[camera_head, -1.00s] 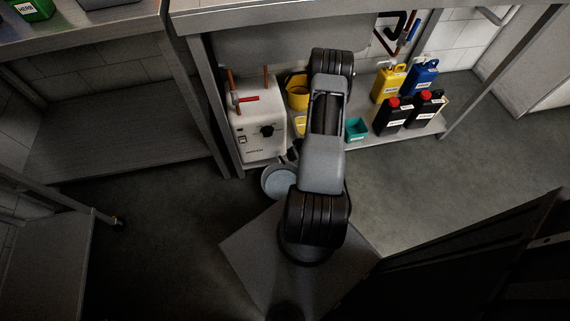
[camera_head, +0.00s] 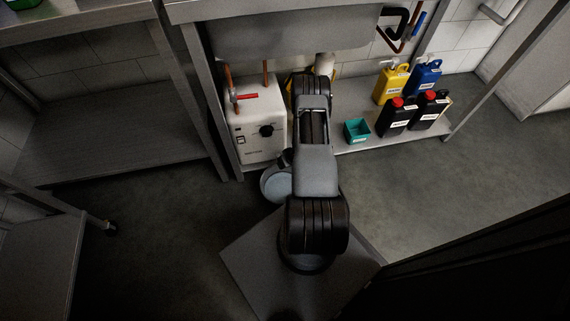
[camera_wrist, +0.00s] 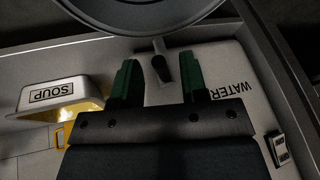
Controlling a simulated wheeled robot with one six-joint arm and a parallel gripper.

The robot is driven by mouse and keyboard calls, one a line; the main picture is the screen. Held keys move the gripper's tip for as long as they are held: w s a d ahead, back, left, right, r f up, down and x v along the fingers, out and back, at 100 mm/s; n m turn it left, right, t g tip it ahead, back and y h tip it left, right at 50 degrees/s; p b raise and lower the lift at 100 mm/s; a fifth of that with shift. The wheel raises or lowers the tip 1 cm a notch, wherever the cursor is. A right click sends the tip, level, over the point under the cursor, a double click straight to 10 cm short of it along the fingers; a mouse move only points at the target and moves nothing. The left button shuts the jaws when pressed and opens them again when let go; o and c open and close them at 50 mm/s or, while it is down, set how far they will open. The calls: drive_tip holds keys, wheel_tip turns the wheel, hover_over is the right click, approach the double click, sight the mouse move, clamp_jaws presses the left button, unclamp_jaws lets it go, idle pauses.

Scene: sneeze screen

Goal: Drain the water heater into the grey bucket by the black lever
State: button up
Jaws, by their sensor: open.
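The white water heater (camera_head: 257,118) stands on the low shelf under the sink in the head view, with a red lever (camera_head: 244,97) on its pipe and a black knob on its front. The grey bucket (camera_head: 273,186) is on the floor before it, partly behind my arm. In the wrist view, the bucket's round rim (camera_wrist: 150,28) is at the top, and the heater's face (camera_wrist: 228,62) carries upside-down lettering "WATER". The black lever (camera_wrist: 160,67) shows between the green fingertips of my gripper (camera_wrist: 160,78). The gripper is open, with gaps visible beside the lever. My arm hides the gripper in the head view.
A container labelled SOUP (camera_wrist: 55,93) is beside the heater in the wrist view. On the shelf's right are a teal box (camera_head: 357,131), a yellow jug (camera_head: 391,84), a blue jug (camera_head: 424,77) and black bottles (camera_head: 398,118). Table legs stand left of the heater.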

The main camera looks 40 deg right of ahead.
clamp_jaws()
idle(0.3)
drive_tip(key=shift+d, duration=0.15)
drive_tip(key=shift+w+d+n+g+y+b, duration=0.3)
drive_tip(key=shift+d+n+g+y+b, duration=0.35)
drive_tip(key=shift+n, duration=1.05)
drive_tip(key=shift+w+d+n+g+y+b, duration=0.35)
drive_tip(key=shift+d+n, duration=0.55)
drive_tip(key=shift+n, duration=0.8)
drive_tip(key=shift+w+d+n+g+y+b, duration=0.35)
drive_tip(key=shift+d+n+y+b, duration=0.3)
drive_tip(key=shift+n, duration=1.05)
drive_tip(key=shift+d, duration=0.15)
